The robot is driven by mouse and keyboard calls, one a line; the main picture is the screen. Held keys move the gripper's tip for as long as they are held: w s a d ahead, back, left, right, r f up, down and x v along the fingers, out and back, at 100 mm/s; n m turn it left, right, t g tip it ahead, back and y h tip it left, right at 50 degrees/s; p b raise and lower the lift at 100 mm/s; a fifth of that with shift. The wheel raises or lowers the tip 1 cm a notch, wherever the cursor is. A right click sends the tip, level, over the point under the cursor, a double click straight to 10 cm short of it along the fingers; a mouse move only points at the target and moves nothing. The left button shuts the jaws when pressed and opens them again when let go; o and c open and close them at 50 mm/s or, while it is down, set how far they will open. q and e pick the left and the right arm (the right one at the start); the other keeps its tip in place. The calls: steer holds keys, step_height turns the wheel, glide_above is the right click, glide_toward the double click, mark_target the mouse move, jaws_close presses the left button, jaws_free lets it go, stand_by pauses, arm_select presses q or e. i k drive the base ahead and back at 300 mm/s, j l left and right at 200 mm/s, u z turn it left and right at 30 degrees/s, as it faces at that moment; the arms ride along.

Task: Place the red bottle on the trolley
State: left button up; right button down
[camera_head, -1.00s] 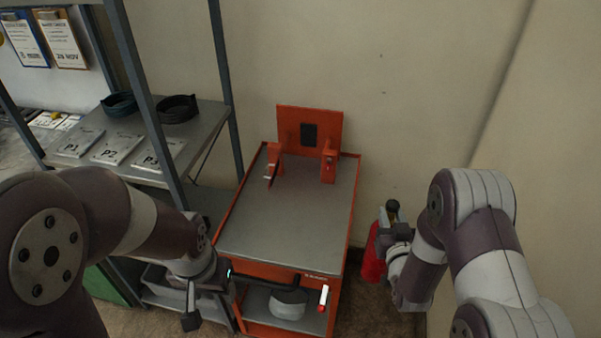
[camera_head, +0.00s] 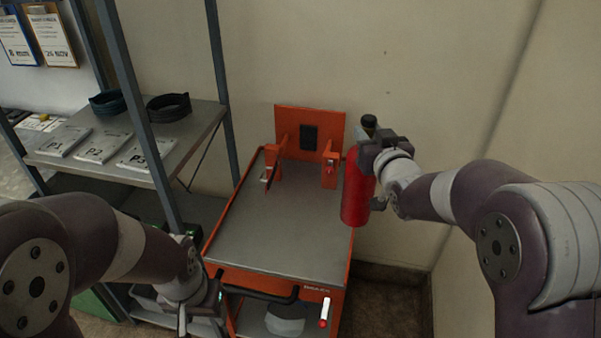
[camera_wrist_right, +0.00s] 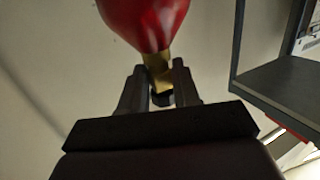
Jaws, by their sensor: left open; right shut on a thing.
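The red bottle (camera_head: 356,190) hangs upright from my right gripper (camera_head: 374,146), which is shut on its neck below a dark cap. In the right wrist view the bottle (camera_wrist_right: 146,18) and its brass neck show between the two fingers (camera_wrist_right: 162,88). The bottle is at the right edge of the orange trolley (camera_head: 268,235), overlapping that edge in the picture; I cannot tell its height above the grey top. The trolley has an orange back plate with a black pad and two brackets. My left gripper (camera_head: 198,308) is open near the trolley's black handle.
A grey shelf (camera_head: 205,115) with plates marked P1, P2 and P3 and two dark rings stands left of the trolley. The trolley's grey top is bare in front of the brackets. A wall stands behind and to the right. A white-and-red tag (camera_head: 324,312) hangs at the trolley's front.

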mark_target(306, 170)
steer(key=i+j, duration=0.7)
